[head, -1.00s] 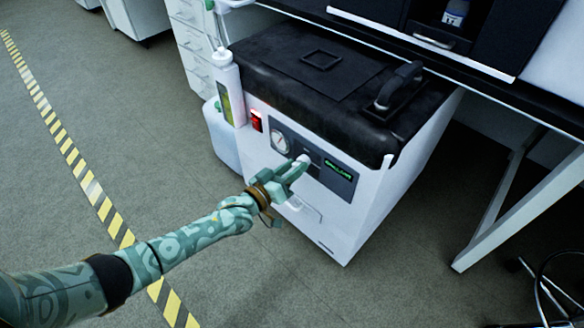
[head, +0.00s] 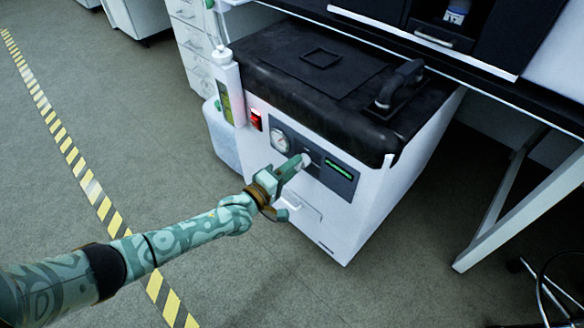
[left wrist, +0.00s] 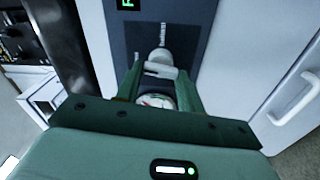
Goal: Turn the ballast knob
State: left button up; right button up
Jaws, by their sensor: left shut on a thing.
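The ballast knob (head: 306,158) is a small pale knob on the dark front panel (head: 343,186) of a white, black-topped machine (head: 372,208). In the left wrist view the knob (left wrist: 159,62) stands out from the panel, between the ends of two green fingers. My left gripper (head: 299,164) is shut on it, and the fingers partly cover it in the head view. A white line (left wrist: 163,32) marks the panel beside the knob. My right gripper is in neither view.
A round gauge (head: 280,141), a lit red switch (head: 256,120) and a green display (head: 338,170) are on the machine's front. A white bottle (head: 228,90) stands at its left corner. A table leg (head: 512,205) is at right. The floor in front is clear.

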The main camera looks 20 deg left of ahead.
pick_arm(q)
jog(key=shift+f+n, duration=0.2)
jog(key=shift+n, duration=0.7)
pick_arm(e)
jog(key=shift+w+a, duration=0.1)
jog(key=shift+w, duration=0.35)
pick_arm(q)
jog(key=o, duration=1)
jog(key=shift+a, duration=0.1)
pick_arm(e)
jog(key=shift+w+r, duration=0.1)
pick_arm(q)
jog(key=shift+s+r, duration=0.1)
jog(key=shift+s, duration=0.05)
